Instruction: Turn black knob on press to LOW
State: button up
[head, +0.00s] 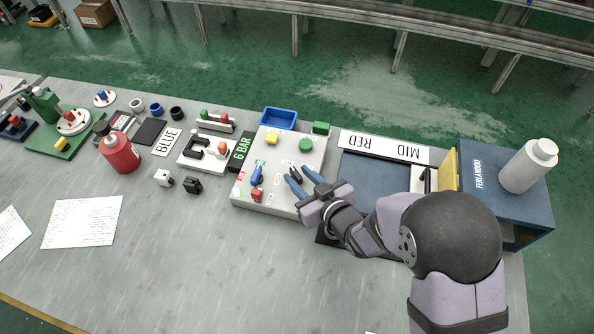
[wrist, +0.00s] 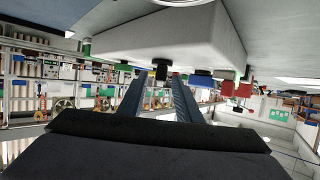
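The press is a light grey box (head: 282,203) near the middle of the bench, with coloured knobs and buttons on its top. Its black knob (head: 295,174) sits on the right part of that face. My gripper (head: 297,175) is open, with its two blue fingers reaching to either side of the knob. In the wrist view, the black knob (wrist: 161,71) shows between and just beyond the fingertips (wrist: 160,78), with gaps on both sides. I cannot tell whether a finger touches it. The knob's pointer and any LOW mark are too small to read.
The blue knob (head: 257,174) and red knob (head: 257,195) stand left of my fingers. A green button (head: 306,144) and a yellow button (head: 271,138) lie behind. A dark tray with a MID RED sign (head: 384,147) is to the right. Bare bench lies in front.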

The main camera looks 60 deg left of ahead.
jog(key=shift+x, duration=0.95)
grip_shut()
jog(key=shift+s+f+m+t+b, duration=0.1)
jog(key=shift+m+t+b, duration=0.3)
jog(key=shift+t, duration=0.1)
jog(key=shift+m+t+b, duration=0.4)
jog(key=shift+b, duration=0.15)
jog(key=m+t+b, duration=0.2)
jog(key=t, duration=0.1)
jog(key=shift+s+a+m+h, duration=0.1)
jog(key=shift+s+m+h, duration=0.1)
jog(key=shift+m+h, duration=0.2)
jog(key=m+t+h, duration=0.1)
jog(key=m+t, duration=0.1)
jog(key=shift+m+t+h+p, duration=0.3)
jog(key=shift+t+p, duration=0.1)
jog(key=shift+m+t+h+p, duration=0.45)
jog(key=shift+m+t+h, duration=0.15)
jog(key=shift+m+t, duration=0.2)
jog(key=shift+w+m+t, duration=0.1)
jog(key=shift+m+t, duration=0.2)
